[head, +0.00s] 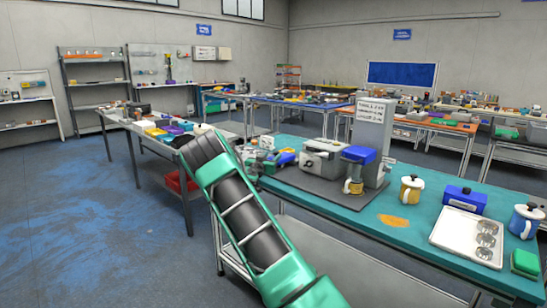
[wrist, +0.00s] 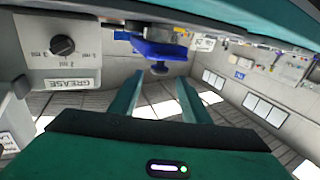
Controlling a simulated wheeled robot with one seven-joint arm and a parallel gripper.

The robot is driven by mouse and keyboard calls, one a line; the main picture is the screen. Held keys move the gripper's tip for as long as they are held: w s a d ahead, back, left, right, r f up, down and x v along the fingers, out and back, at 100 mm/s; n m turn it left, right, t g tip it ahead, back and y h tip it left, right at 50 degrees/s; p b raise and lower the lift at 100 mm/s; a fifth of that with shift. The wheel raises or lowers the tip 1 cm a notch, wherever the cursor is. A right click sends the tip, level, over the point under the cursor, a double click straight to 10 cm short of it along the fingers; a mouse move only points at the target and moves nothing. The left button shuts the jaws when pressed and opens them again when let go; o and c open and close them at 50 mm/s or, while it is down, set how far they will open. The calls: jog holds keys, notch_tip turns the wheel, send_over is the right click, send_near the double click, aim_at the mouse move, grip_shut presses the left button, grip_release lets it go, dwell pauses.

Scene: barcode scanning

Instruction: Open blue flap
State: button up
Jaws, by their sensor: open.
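My gripper (wrist: 158,98) is open and empty. Its two teal fingers reach towards the knob and appear apart from it. In the head view my green and black arm covers the left front, and my fingertips cannot be made out there.
A grey box (head: 323,158) stands left of the flap; a dial (wrist: 62,45) and GREASE label (wrist: 73,84) show in the wrist view. To the right are a yellow-and-white mug (head: 411,190), a blue box (head: 464,199), a metal tray (head: 452,242) and a blue mug (head: 525,221).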

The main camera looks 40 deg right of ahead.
aim_at(274, 153)
jog(key=shift+x, duration=2.3)
grip_shut()
jog(key=shift+w+a+r, duration=0.1)
